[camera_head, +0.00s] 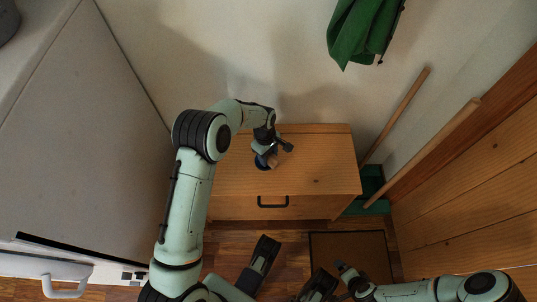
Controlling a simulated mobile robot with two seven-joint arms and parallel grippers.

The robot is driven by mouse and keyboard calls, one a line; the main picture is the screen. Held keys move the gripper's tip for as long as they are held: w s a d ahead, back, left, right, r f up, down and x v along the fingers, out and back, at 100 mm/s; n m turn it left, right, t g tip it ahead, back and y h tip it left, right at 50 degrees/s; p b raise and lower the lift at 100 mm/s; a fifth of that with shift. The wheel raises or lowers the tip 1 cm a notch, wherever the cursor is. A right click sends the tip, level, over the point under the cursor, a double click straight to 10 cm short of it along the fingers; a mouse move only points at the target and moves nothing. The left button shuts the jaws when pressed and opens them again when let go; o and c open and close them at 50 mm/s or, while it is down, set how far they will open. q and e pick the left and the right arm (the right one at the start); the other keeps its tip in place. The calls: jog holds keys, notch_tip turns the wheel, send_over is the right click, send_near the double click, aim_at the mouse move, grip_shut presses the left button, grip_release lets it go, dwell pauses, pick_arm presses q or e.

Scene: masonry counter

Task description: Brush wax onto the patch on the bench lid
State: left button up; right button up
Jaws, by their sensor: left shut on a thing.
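The wooden bench (320,165) stands against the back wall with its lid down and a dark handle (273,202) on its front. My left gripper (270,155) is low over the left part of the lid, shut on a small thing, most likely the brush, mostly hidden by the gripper. A dark blue round shape (262,162) shows under the gripper; I cannot tell whether it is the patch or part of the held thing. Whether the brush touches the lid is unclear. My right gripper (342,268) is low at the bottom, away from the bench; its jaws are too small to judge.
A green cloth (362,30) hangs on the back wall. Two wooden poles (430,150) lean to the right of the bench, by green things on the floor. A brown mat (350,250) lies in front. A white cabinet (80,140) stands left. The lid's right half is clear.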

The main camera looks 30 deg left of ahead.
aim_at(270, 156)
pick_arm(q)
jog(key=shift+w+r+p, duration=0.1)
jog(key=shift+r+p, duration=1.8)
jog(key=shift+r, duration=1.45)
